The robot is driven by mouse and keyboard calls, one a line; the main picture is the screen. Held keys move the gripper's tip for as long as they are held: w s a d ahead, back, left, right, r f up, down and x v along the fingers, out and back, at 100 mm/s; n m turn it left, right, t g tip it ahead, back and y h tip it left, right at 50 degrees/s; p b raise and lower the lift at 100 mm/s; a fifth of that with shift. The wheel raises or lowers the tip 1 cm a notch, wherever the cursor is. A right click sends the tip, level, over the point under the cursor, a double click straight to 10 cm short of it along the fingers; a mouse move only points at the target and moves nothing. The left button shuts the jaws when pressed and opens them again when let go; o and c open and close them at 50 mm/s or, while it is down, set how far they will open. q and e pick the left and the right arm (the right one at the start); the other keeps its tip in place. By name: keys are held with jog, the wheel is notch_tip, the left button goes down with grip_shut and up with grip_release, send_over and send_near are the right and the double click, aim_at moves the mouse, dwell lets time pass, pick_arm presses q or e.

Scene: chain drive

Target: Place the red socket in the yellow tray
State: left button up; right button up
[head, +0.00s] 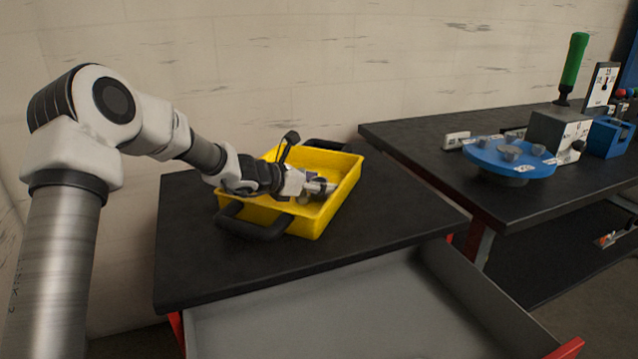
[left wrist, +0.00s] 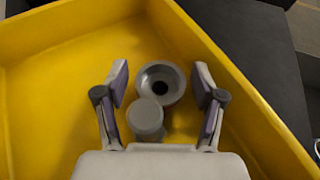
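The yellow tray (head: 342,198) stands on a black-topped cabinet, and its floor and walls fill much of the left wrist view (left wrist: 55,105). My left gripper (head: 322,187) reaches down into the tray. In the left wrist view its two fingers (left wrist: 160,100) are spread apart. Between them lie a grey ring-shaped part (left wrist: 162,78) with a dark hole and a smaller grey round part (left wrist: 146,116). Neither finger clearly touches them. I cannot make out a red socket for certain. My right gripper is out of view.
A black bench (head: 400,138) to the right carries a blue round plate (head: 490,152) with grey parts, a grey block, a blue vise-like block (head: 606,138) and a green-handled tool (head: 573,62). A small red item (head: 621,93) is at the far right. An open grey drawer (head: 370,310) juts out below.

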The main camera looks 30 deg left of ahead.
pick_arm(q)
jog(key=shift+r, duration=0.1)
jog(key=shift+r, duration=0.15)
jog(key=p+v, duration=0.2)
jog(key=v, duration=0.9)
jog(key=shift+s+r+p, duration=0.1)
jog(key=shift+r+p, duration=0.15)
jog(key=shift+p, duration=0.05)
jog(key=shift+s+a, duration=0.15)
jog(key=shift+s, duration=0.2)
jog(key=shift+f, duration=0.1)
